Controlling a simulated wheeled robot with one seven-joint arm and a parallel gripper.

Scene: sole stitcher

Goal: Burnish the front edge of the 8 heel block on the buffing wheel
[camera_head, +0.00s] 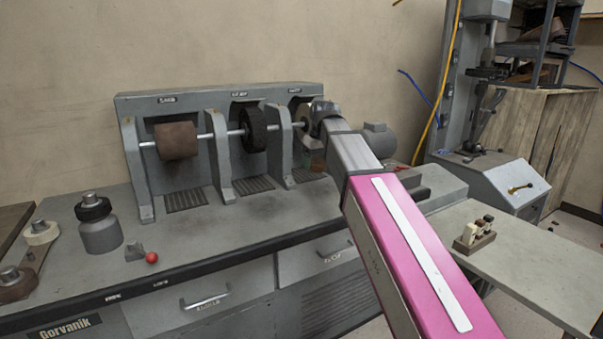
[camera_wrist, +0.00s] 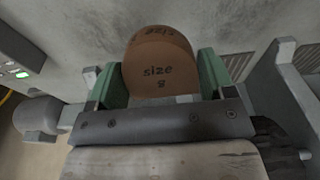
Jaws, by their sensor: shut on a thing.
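The heel block (camera_wrist: 160,72) is brown with a rounded top and reads "size 8" in the wrist view. My gripper (camera_wrist: 160,78) is shut on it, with green pads against its left and right sides. In the head view my gripper (camera_head: 313,157) points down at the right end of the grinding machine, in front of the pale buffing wheel (camera_head: 303,117). My wrist hides part of that wheel. The block is mostly hidden in the head view. I cannot tell whether its edge touches the wheel.
A brown sanding drum (camera_head: 177,141) and a black brush wheel (camera_head: 253,130) sit to the left on the same shaft, between upright grey supports. A grey motor (camera_head: 379,140) stands at right.

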